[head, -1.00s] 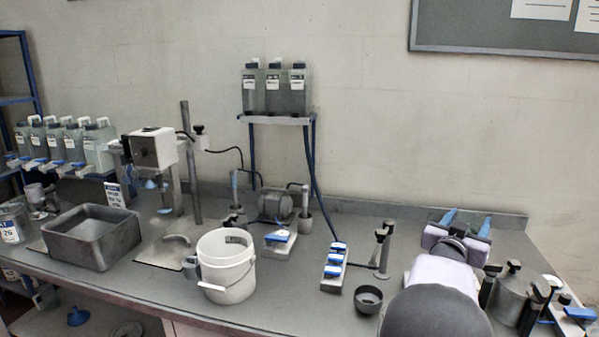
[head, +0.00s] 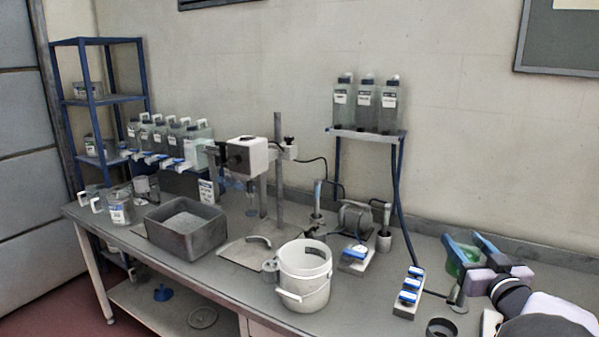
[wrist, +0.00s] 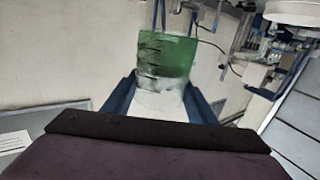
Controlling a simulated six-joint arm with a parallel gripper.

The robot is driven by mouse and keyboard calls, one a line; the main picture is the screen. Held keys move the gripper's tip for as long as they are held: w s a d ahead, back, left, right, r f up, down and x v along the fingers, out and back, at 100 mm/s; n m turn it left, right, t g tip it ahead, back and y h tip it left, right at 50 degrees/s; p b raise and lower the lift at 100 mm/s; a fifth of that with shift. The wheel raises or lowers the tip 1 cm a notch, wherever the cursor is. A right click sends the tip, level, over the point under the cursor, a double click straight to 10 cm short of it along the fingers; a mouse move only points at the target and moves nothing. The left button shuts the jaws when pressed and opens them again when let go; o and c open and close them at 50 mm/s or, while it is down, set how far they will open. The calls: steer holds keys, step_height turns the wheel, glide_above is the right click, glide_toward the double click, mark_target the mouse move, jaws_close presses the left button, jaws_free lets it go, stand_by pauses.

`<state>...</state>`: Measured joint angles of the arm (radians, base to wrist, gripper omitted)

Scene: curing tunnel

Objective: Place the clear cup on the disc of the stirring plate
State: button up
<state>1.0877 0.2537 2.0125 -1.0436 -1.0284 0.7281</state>
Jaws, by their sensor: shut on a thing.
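My gripper (head: 466,240) is shut on the clear cup (head: 459,262), over the right part of the bench. The cup has see-through walls and a green zone, perhaps its contents. In the wrist view the cup (wrist: 166,58) sits between the two blue fingers, with the green towards the top of the picture. In the head view the fingers and wrist hide part of it. I cannot make out the disc of the stirring plate for certain. A small white unit with a blue top (head: 357,252) stands mid-bench, but I cannot tell whether it is the plate.
A white bucket (head: 304,287) stands at the front middle, a grey basin (head: 187,243) farther left. A blue-and-white block (head: 408,298) and a dark bowl (head: 441,328) are near the gripper. A bottle shelf (head: 372,132) rises behind. A stirrer-like machine (head: 246,157) stands left of centre.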

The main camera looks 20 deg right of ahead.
steer(key=s+a+f+n+y+b, duration=0.1)
steer(key=s+a+f+n+y, duration=0.15)
steer(key=a+f+y, duration=0.55)
steer(key=s+a+f+n+y+b, duration=0.1)
steer(key=a+f+n, duration=0.2)
steer(key=a+f, duration=0.7)
steer(key=s+a+f+n+g+y+b, duration=0.2)
steer(key=a+f+n+g+y+b, duration=0.65)
steer(key=a+f, duration=1.25)
step_height(320, 180, up, 7)
steer(key=m+t+h+p, duration=0.4)
steer(key=t+p, duration=0.3)
steer(key=p, duration=0.5)
steer(key=shift+d+r+m, duration=0.15)
steer(key=shift+d+m, duration=0.1)
steer(key=shift+m, duration=0.35)
